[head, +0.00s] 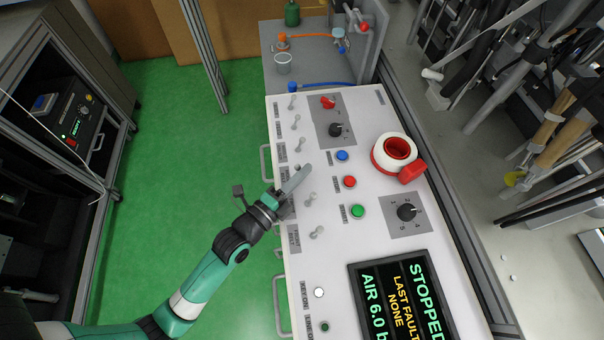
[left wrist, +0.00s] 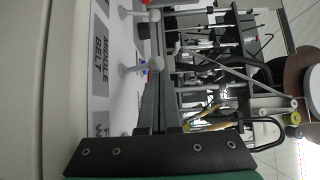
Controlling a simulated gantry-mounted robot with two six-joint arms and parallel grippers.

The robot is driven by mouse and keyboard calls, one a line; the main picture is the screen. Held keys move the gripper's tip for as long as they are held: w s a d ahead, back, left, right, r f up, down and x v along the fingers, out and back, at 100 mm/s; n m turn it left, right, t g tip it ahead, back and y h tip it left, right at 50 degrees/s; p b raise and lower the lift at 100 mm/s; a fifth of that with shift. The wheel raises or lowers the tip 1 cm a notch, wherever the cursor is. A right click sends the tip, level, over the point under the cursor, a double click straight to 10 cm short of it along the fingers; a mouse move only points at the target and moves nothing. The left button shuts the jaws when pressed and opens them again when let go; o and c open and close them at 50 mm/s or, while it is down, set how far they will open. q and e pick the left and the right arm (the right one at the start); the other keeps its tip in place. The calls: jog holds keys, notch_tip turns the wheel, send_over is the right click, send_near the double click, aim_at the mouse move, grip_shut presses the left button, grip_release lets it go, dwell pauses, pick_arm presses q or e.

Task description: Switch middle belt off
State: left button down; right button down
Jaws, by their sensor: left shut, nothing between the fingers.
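The white control panel (head: 326,262) has a row of metal toggle switches along its left edge. In the left wrist view a label reading MIDDLE BELT (left wrist: 102,55) lies beside a pale, round-tipped toggle switch (left wrist: 134,68). My left gripper (head: 303,172) is shut and empty, reaching over the panel's left edge between the upper toggles and the lower ones. It hides part of the switch row, so I cannot tell in the head view which toggle is the middle belt's, or whether the fingers touch it. My right gripper is not in view.
A blue button (head: 342,156), a red button (head: 349,182) and a green button (head: 357,211) stand right of the gripper. The display (head: 404,298) reads STOPPED. Green floor lies left of the panel.

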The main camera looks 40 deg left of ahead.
pick_arm(q)
jog(key=shift+d, duration=0.1)
jog(key=shift+s, duration=0.45)
jog(key=s, duration=0.5)
jog(key=shift+s+d, duration=0.1)
jog(key=shift+s, duration=0.05)
jog(key=s+b, duration=0.1)
jog(key=s, duration=0.4)
jog(key=shift+s+d+r+b, duration=0.15)
jog(key=shift+s+d+b, duration=0.05)
jog(key=shift+b, duration=0.2)
